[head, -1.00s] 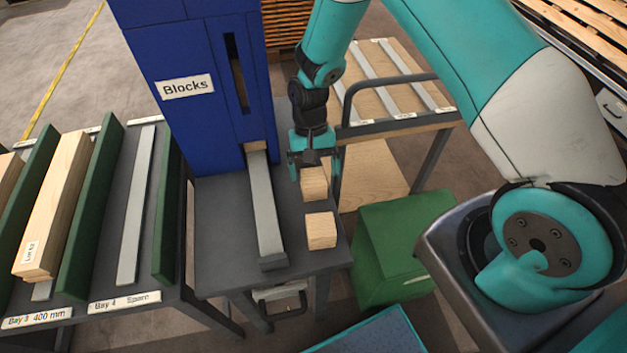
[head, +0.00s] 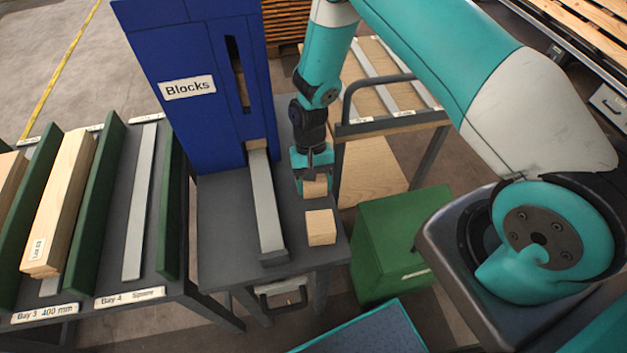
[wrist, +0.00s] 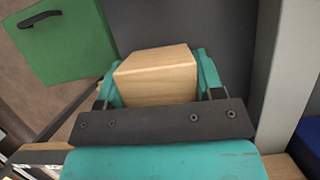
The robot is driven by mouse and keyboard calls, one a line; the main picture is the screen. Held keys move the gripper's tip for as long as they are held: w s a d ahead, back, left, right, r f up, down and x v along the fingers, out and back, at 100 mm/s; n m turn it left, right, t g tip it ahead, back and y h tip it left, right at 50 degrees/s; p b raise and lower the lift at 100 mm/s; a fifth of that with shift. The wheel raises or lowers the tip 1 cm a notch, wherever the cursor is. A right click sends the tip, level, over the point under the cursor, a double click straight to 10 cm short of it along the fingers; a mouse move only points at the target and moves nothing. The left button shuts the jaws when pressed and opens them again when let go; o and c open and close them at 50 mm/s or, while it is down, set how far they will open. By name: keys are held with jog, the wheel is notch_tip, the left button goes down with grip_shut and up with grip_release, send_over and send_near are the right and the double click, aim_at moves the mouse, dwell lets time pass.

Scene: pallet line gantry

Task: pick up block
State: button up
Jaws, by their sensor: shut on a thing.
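A light wooden block (head: 315,187) is between the fingers of my gripper (head: 313,180), over the right side of the dark grey table (head: 222,225). My gripper is shut on this block, which also shows in the wrist view (wrist: 157,75) between the teal fingers. I cannot tell whether it still touches the table. A second wooden block (head: 321,227) sits on the table just in front of the held one, apart from it. A further block (head: 257,145) shows at the foot of the blue dispenser marked "Blocks" (head: 187,88).
A grey sloped chute (head: 266,205) runs from the dispenser toward the table front. A green bin (head: 385,245) stands at the right of the table. A rack with long timber (head: 62,205) is at the left. A cart with a grey rail (head: 395,122) stands behind right.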

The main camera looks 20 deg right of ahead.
notch_tip(320, 180, up, 20)
jog(key=b, duration=0.3)
dwell(0.3)
dwell(0.5)
